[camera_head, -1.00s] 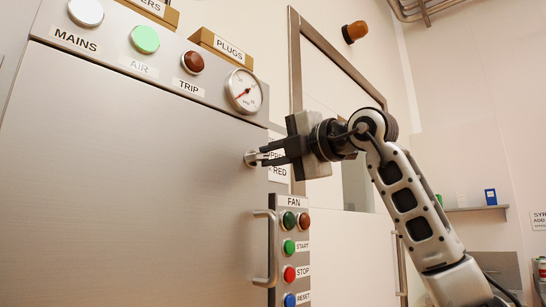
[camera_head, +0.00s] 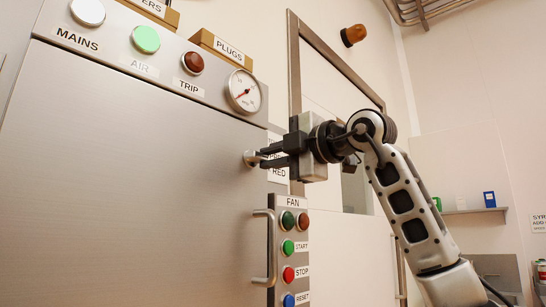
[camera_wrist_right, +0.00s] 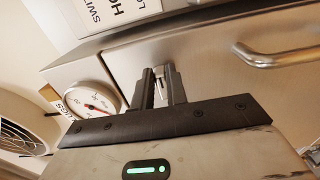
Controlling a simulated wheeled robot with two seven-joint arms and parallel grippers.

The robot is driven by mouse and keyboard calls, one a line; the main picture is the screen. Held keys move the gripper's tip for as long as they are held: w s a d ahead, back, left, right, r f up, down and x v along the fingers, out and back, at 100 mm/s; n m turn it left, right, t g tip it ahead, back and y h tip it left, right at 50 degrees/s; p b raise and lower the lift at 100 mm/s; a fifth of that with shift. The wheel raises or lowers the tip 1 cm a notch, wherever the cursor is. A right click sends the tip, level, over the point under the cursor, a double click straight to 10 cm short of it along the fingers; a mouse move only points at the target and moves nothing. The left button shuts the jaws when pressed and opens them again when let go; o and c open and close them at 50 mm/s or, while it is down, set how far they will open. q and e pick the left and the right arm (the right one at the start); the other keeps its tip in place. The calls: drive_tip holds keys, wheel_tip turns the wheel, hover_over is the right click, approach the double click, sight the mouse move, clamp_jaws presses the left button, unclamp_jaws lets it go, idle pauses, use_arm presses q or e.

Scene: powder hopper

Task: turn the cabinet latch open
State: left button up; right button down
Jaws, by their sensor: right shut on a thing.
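The cabinet latch (camera_head: 249,158) is a small metal knob at the right edge of the large brushed-metal cabinet door (camera_head: 140,170). The door looks shut. My right gripper (camera_head: 260,158) reaches in from the right and is shut on the latch. In the right wrist view the latch (camera_wrist_right: 161,76) shows as a pale metal piece between the two dark fingers of the right gripper (camera_wrist_right: 161,82). The fingers partly hide it, so its exact angle is hard to tell. My left gripper is not in view.
A vertical bar handle (camera_head: 271,250) stands out from the door below the latch, beside the fan button panel (camera_head: 290,225). A round gauge (camera_head: 244,91) and several lamps sit above. A framed door or window (camera_head: 335,65) is behind my right arm.

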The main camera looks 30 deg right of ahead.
drive_tip(key=c, duration=1.4)
unclamp_jaws()
use_arm(q)
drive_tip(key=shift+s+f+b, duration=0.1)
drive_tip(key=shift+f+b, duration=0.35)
drive_tip(key=shift+b, duration=0.55)
use_arm(e)
drive_tip(key=v, duration=1.6)
drive_tip(key=shift+f, duration=0.1)
